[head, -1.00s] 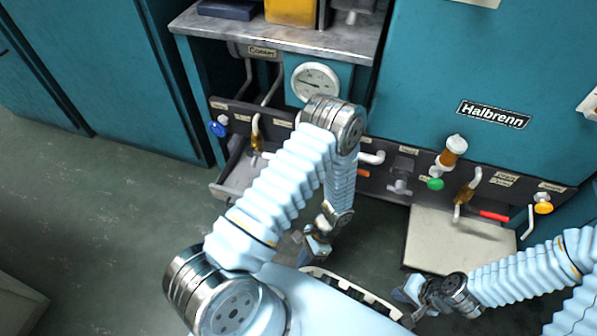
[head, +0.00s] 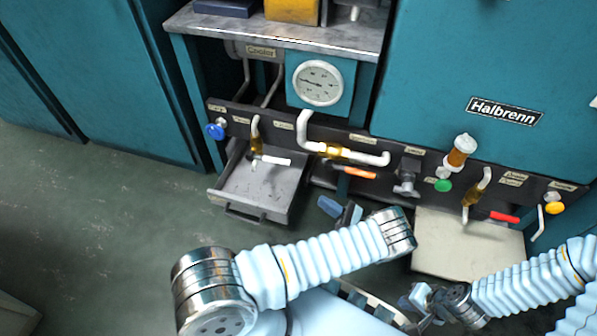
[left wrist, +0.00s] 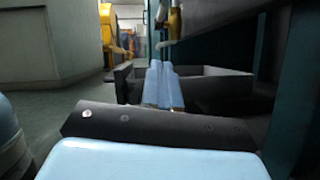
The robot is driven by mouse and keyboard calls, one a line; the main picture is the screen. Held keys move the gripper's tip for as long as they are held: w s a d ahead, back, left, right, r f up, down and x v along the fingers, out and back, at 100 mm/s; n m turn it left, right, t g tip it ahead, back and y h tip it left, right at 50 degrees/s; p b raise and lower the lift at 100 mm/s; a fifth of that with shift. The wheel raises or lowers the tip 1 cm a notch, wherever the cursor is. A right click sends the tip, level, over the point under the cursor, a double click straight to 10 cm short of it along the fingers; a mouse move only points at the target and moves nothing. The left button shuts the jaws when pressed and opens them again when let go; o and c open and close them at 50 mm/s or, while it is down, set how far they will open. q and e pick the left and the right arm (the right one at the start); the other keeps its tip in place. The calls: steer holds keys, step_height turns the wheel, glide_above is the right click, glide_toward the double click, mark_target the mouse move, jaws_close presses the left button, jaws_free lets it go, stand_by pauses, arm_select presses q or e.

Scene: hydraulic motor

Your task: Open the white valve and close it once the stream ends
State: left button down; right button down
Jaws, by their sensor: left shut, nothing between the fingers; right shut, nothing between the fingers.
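The white valve's handle (head: 275,160) points right from a brass body on a short pipe at the panel's left. The pipe hangs over a pulled-out grey drawer tray (head: 228,200). No stream can be made out at its end. My left gripper (head: 332,207) is shut and empty, low in front of the panel, right of the tray and apart from the valve. In the left wrist view its blue fingers (left wrist: 163,86) are together, with the tray (left wrist: 213,71) beyond them. My right gripper (head: 422,299) is shut and empty at the lower right.
A blue knob (head: 215,130) is left of the white valve. An orange handle (head: 355,172), a grey valve (head: 406,178), a green knob (head: 443,185), a red handle (head: 504,217) and a yellow knob (head: 554,208) line the panel rightward. A gauge (head: 318,82) sits above. Floor left is clear.

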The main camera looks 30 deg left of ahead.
arm_select(q)
glide_toward(286, 164)
steer(key=a+f, duration=0.3)
steer(key=a, duration=0.1)
steer(key=r, duration=0.2)
steer(key=a+r, duration=0.1)
steer(key=r, duration=0.1)
steer(key=shift+w+a, duration=0.1)
steer(key=shift+a, duration=0.15)
steer(key=shift+r, duration=0.1)
